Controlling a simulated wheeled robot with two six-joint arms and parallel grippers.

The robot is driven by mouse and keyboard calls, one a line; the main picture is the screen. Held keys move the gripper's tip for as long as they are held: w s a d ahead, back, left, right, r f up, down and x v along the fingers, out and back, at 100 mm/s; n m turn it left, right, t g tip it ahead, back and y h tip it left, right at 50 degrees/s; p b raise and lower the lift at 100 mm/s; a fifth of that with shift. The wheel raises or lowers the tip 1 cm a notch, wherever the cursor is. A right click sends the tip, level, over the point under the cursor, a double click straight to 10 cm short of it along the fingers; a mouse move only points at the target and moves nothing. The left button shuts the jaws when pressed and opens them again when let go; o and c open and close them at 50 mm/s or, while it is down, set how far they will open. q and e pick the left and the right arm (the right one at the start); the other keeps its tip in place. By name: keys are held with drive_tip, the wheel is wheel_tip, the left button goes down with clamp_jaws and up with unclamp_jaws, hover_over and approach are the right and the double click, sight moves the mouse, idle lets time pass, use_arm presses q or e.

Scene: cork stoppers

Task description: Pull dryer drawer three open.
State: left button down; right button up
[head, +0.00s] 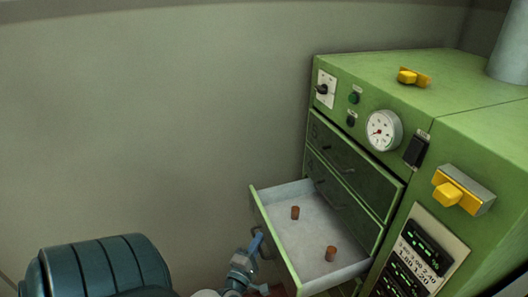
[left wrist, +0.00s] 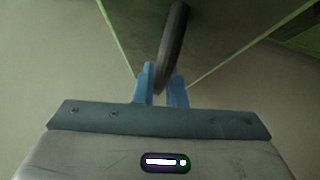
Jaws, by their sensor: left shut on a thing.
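The green dryer (head: 400,75) stands at the right of the head view. Its third drawer down (head: 300,237) is pulled well out, with a pale bare floor and two brown cork stoppers (head: 295,212) (head: 330,253) standing apart in it. My left gripper (head: 257,241) is at the outer side of this drawer's front. In the left wrist view its blue fingers (left wrist: 161,82) are shut on the dark curved drawer handle (left wrist: 175,40). In the head view the handle is mostly hidden by the gripper. My right gripper is not in view.
The two drawers above, the upper one (head: 347,147) and the lower one (head: 335,193), are shut. A dial (head: 383,130), a black switch (head: 416,151) and a yellow-handled fitting (head: 462,191) are on the dryer. The space left of the open drawer, before the plain wall, looks clear.

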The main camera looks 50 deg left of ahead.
use_arm(q)
drive_tip(key=shift+s+f, duration=0.1)
drive_tip(key=c, duration=1.5)
unclamp_jaws()
drive_tip(key=shift+d, duration=0.1)
drive_tip(key=b+v, duration=0.3)
drive_tip(key=v, duration=0.7)
drive_tip(key=shift+s, duration=0.35)
drive_tip(key=shift+d, duration=0.1)
